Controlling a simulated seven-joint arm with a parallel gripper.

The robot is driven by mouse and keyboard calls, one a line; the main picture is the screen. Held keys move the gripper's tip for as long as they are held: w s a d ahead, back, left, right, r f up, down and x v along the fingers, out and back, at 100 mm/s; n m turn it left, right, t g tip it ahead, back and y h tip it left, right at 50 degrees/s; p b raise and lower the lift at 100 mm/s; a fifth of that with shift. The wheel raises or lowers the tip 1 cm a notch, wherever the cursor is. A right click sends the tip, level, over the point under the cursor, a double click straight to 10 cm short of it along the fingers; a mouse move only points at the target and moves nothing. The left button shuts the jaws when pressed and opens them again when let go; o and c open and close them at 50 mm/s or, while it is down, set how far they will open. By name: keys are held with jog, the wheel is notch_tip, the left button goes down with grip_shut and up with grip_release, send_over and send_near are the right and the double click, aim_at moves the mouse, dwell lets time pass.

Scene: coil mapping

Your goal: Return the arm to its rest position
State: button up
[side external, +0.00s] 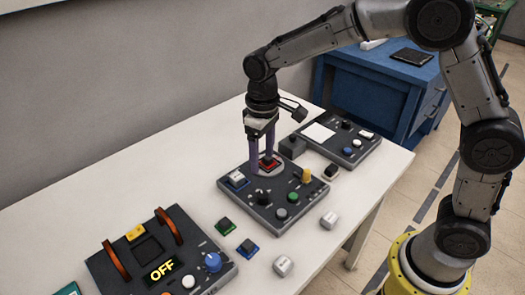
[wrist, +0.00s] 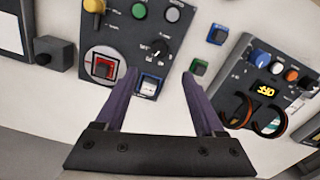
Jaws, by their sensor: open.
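My gripper (side external: 262,157) is open and points down over the middle control panel (side external: 262,215) on the white table. In the side view its purple fingers overlap a red square button (side external: 270,164) on a pale round plate. In the wrist view my gripper (wrist: 160,76) has nothing between its fingers. There the red button (wrist: 104,68) lies left of the left finger, and a white rocker switch (wrist: 149,86) in a blue frame lies between the fingertips. I cannot tell how far the fingertips are above the panel.
A panel with orange handles and an OFF display (side external: 162,270) stands front left. Another panel with a white pad (side external: 318,132) is at the back right. A blue cabinet (side external: 365,85) stands behind the table.

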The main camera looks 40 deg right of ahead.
jog(key=shift+r, duration=0.55)
jog(key=s+d+r+m+t, duration=0.1)
jog(key=s+d+r+t, duration=0.1)
jog(key=s+d+r, duration=0.4)
jog(key=s+d+r+m+t, duration=0.15)
jog(key=s+r, duration=0.25)
jog(key=r, duration=0.4)
jog(key=s+d+f+t, duration=0.1)
jog(key=s+f, duration=0.1)
jog(key=s, duration=0.5)
jog(key=s+d+f+t, duration=0.1)
jog(key=s+f, duration=0.2)
jog(key=s, duration=0.4)
jog(key=shift+s+f, duration=0.15)
jog(key=shift+s, duration=0.15)
jog(key=shift+m, duration=0.25)
jog(key=shift+c, duration=0.2)
